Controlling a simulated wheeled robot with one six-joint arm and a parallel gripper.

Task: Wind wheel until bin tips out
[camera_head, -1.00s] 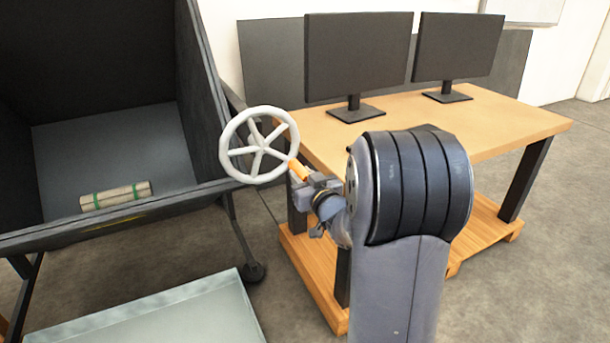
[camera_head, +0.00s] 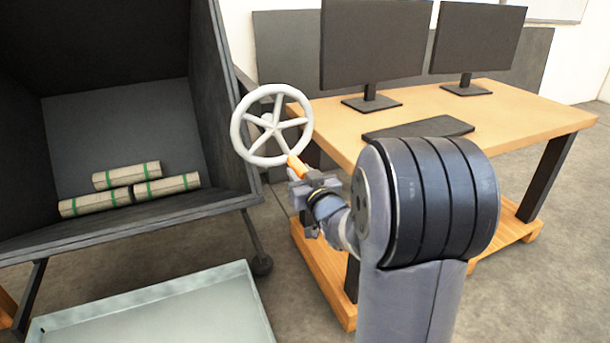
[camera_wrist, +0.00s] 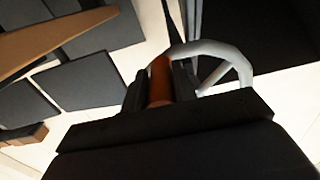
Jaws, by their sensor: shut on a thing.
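The white spoked wheel (camera_head: 272,125) stands at the right side of the dark bin (camera_head: 215,105). Its orange handle (camera_head: 297,167) is at the wheel's lower right in the head view. My gripper (camera_head: 300,177) is shut on that handle; the wrist view shows the handle (camera_wrist: 160,82) between the jaws and part of the wheel (camera_wrist: 225,58) behind. The bin is tilted with its open front toward me. Several green-banded bundles lie inside near its front lip, one bundle (camera_head: 127,175) resting behind the others.
A light grey tray (camera_head: 150,297) lies on the floor below the bin's front edge and looks empty where visible. A wooden desk (camera_head: 520,115) with two monitors (camera_head: 375,45) and a dark keyboard-like slab (camera_head: 420,128) stands to the right, close to my arm.

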